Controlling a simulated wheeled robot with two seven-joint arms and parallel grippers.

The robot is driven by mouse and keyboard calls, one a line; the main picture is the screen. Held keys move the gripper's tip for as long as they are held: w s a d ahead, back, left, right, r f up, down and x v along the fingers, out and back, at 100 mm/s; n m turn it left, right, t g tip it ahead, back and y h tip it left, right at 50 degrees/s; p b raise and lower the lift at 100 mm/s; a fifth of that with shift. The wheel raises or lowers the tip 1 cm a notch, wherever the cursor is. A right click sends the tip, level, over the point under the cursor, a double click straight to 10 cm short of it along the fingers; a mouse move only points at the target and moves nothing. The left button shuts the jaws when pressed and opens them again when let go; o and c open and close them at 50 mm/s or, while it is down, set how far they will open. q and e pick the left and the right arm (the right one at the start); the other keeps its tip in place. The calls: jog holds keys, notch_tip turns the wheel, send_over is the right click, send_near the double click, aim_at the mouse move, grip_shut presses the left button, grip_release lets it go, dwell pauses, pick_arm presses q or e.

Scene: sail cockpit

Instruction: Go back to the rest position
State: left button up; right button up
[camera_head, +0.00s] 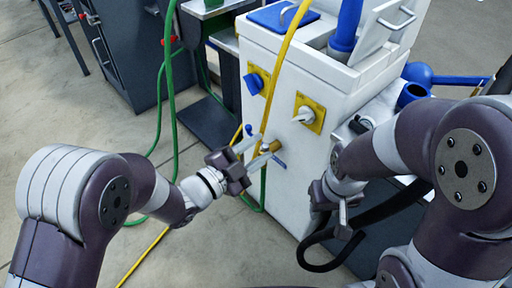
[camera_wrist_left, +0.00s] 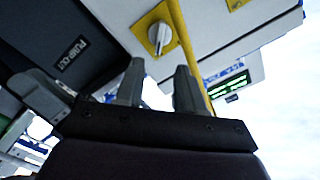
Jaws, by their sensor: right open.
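My left gripper (camera_head: 250,150) is in front of the white cabinet's lower left side, near a brass valve fitting (camera_head: 270,147) and a yellow hose. In the left wrist view its two fingers (camera_wrist_left: 158,88) stand apart with nothing visible between them. The yellow hose (camera_wrist_left: 196,85) runs close beside the right finger there; I cannot tell whether they touch. My right gripper (camera_head: 340,218) points downward at the cabinet's right side, beside a black hose (camera_head: 325,262). It is open, and I see nothing held in it.
The white cabinet (camera_head: 285,185) carries a blue switch (camera_head: 254,84) and a white knob (camera_head: 304,115) on yellow plates. A green hose (camera_head: 170,100) hangs left of it. A dark cabinet (camera_head: 130,50) stands at the back left. Bare floor (camera_head: 215,250) lies between my arms.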

pick_arm(q)
jog(key=s+a+f+n+g+y, duration=0.1)
jog(key=a+f+n+g+y, duration=0.3)
jog(key=a+f+n+y, duration=0.7)
jog(key=s+a+r+n+g+y, duration=0.25)
jog(key=s+a+n+g, duration=0.45)
jog(key=s+a, duration=0.4)
notch_tip(320, 180, up, 38)
jog(key=n+t+p, duration=0.1)
jog(key=p, duration=3.6)
jog(key=shift+w+r+y+p, duration=0.2)
jog(key=shift+w+y+p, duration=0.1)
jog(key=shift+y+p, duration=0.05)
